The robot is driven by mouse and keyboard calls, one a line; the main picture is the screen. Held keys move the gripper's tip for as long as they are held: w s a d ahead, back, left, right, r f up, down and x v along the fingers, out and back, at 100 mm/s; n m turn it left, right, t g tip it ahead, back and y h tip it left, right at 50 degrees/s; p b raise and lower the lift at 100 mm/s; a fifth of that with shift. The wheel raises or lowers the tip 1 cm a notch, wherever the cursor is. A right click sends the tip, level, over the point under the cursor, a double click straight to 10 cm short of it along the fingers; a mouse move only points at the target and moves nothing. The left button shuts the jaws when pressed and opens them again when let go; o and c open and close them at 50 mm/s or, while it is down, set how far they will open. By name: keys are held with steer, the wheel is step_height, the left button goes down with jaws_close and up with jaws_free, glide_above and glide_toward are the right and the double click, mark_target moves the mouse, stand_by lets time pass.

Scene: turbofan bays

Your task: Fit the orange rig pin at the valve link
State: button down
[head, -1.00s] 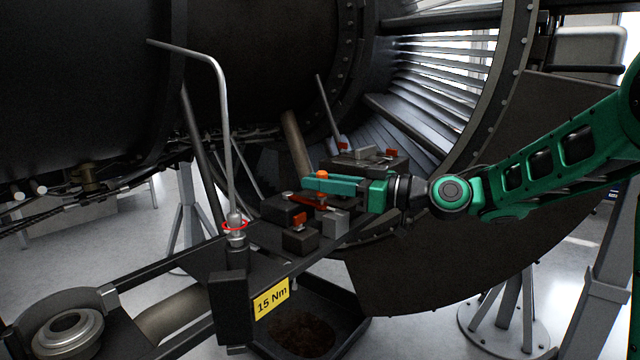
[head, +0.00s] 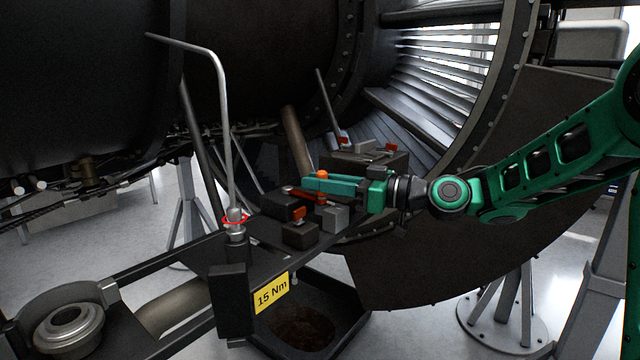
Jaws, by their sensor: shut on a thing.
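My gripper (head: 320,184) is green and reaches in from the right, with its fingers pointing left. It is shut on the orange rig pin, whose rounded orange head (head: 322,174) shows just above the fingers. The pin's shank is hidden by the fingers.
A dark block with a red top (head: 299,234) and a grey block (head: 333,217) stand close below my gripper. A tall bent rod (head: 225,130) rises at left with a red ring at its base. A yellow "15 Nm" label (head: 271,293) marks the front bracket. The dark engine casing (head: 80,80) fills the upper left.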

steer(key=shift+f, duration=0.1)
steer(key=c, duration=1.5)
jaws_free()
steer(key=shift+c, duration=0.2)
steer(key=v, duration=1)
steer(key=shift+d, duration=0.35)
steer(key=shift+s+f, duration=0.1)
steer(key=shift+f, duration=0.05)
steer(key=s+d+f+m+g+h, duration=0.1)
steer(key=s+d+f+m+h, duration=0.2)
steer(key=d+f+h, duration=0.4)
steer(key=s+d+f+m+g+h, duration=0.1)
steer(key=s+d+f+m+h, duration=0.3)
steer(key=f, duration=0.5)
steer(key=s+d+f+m+g+h, duration=0.2)
steer(key=s+d+m, duration=0.4)
steer(key=s+d, duration=0.3)
steer(key=s+d+f+m+g+h, duration=0.3)
steer(key=s+d+m, duration=0.3)
steer(key=s+d, duration=0.4)
steer(key=s, duration=0.6)
steer(key=shift+s+f+m, duration=0.25)
steer(key=shift+f+m, duration=0.05)
steer(key=shift+m, duration=0.1)
